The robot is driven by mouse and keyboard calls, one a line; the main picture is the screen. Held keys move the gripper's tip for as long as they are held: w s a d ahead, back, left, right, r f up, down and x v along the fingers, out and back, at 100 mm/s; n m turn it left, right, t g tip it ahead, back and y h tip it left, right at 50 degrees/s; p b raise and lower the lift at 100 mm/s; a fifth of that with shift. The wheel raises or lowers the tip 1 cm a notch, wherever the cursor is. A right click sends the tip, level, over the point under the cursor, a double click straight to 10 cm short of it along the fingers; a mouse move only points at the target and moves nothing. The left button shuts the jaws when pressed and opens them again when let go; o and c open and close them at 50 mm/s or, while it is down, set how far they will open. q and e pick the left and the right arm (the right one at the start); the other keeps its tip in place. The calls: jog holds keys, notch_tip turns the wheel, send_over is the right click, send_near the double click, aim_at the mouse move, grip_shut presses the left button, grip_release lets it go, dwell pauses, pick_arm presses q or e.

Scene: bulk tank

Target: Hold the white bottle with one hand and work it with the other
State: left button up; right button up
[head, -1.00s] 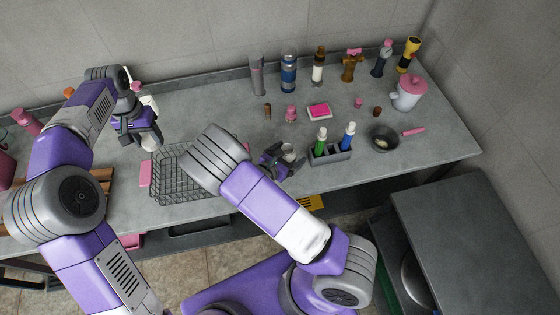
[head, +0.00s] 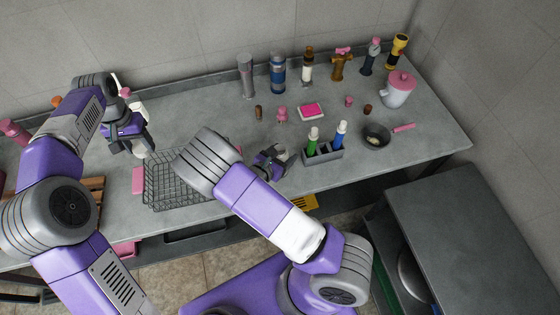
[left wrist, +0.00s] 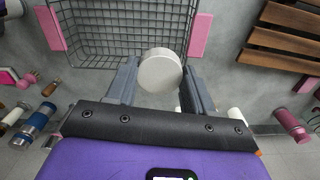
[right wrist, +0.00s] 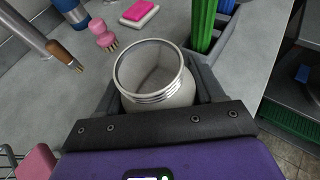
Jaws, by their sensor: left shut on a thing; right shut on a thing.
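The white bottle (right wrist: 158,103) is held between the fingers of my right gripper (right wrist: 160,98), shut on its body. Its threaded mouth is open and uncapped, and I see into its hollow inside. In the head view my right gripper (head: 274,160) is over the front of the counter, left of the pen caddy, and mostly hides the bottle. My left gripper (left wrist: 160,88) is shut on a round white cap (left wrist: 161,72), whose flat face shows. In the head view my left gripper (head: 128,140) is above the counter at the left, well apart from the bottle.
A wire basket (head: 180,190) stands on the counter between the grippers. A grey caddy (head: 322,156) with green and blue markers is close to the right gripper. A dark pan (head: 376,137) and a pink-lidded jug (head: 398,88) are further right. Several bottles line the back.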

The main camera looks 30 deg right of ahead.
jog(key=shift+r, duration=0.15)
